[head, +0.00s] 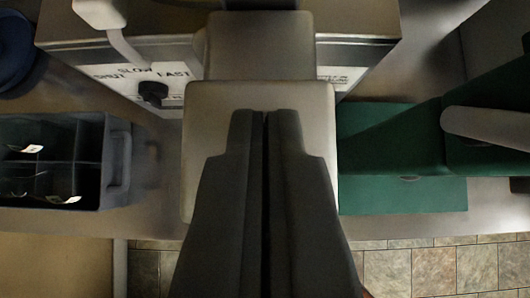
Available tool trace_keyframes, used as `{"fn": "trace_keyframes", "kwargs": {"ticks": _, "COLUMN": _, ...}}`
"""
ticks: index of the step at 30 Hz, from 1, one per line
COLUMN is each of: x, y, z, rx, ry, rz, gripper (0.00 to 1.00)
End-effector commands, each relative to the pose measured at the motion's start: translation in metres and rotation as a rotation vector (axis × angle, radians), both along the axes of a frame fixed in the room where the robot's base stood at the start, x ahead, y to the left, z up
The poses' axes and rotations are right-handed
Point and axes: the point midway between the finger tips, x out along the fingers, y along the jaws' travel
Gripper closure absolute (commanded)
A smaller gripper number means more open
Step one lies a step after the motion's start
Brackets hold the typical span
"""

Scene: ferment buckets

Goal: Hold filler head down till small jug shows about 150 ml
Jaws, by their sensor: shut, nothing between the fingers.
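My gripper (265,115) is in the middle of the head view, its two dark fingers side by side and shut with nothing between them. Its tips lie over a pale beige block (208,112), which looks like the filler head; whether they touch or press it I cannot tell. A second pale part (260,50) joins the block behind it. No small jug and no level marks show; the block and my fingers hide what is below. A black knob (152,92) sits on a white panel lettered SHUT, SLOW and FAST, its pointer direction unclear.
A dark divided crate (117,155) with white labels stands at left. A green flat piece (405,197) lies at right, with a green body and a grey bar (490,128) above it. A blue round object (15,50) is at upper left. Tiled floor (430,270) shows below the counter edge.

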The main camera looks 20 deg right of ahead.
Motion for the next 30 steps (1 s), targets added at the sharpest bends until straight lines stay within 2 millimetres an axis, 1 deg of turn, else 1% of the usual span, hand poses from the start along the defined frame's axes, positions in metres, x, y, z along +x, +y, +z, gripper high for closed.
{"fn": "trace_keyframes", "kwargs": {"ticks": 11, "x": 0.0, "y": 0.0, "z": -0.002, "rx": 0.0, "ry": 0.0, "rz": 0.0, "gripper": 1.0}}
{"fn": "trace_keyframes", "kwargs": {"ticks": 14, "x": 0.0, "y": 0.0, "z": -0.008, "rx": -0.001, "ry": 0.0, "rz": 0.001, "gripper": 1.0}}
{"fn": "trace_keyframes", "kwargs": {"ticks": 17, "x": 0.0, "y": 0.0, "z": -0.026, "rx": -0.002, "ry": 0.003, "rz": 0.0, "gripper": 1.0}}
{"fn": "trace_keyframes", "kwargs": {"ticks": 21, "x": 0.0, "y": 0.0, "z": -0.059, "rx": -0.001, "ry": 0.006, "rz": 0.0, "gripper": 1.0}}
{"fn": "trace_keyframes", "kwargs": {"ticks": 24, "x": 0.0, "y": 0.0, "z": -0.078, "rx": -0.001, "ry": 0.004, "rz": 0.001, "gripper": 1.0}}
{"fn": "trace_keyframes", "kwargs": {"ticks": 27, "x": 0.0, "y": 0.0, "z": -0.09, "rx": 0.0, "ry": 0.004, "rz": 0.0, "gripper": 1.0}}
{"fn": "trace_keyframes", "kwargs": {"ticks": 30, "x": 0.0, "y": 0.0, "z": -0.095, "rx": 0.0, "ry": 0.004, "rz": 0.0, "gripper": 1.0}}
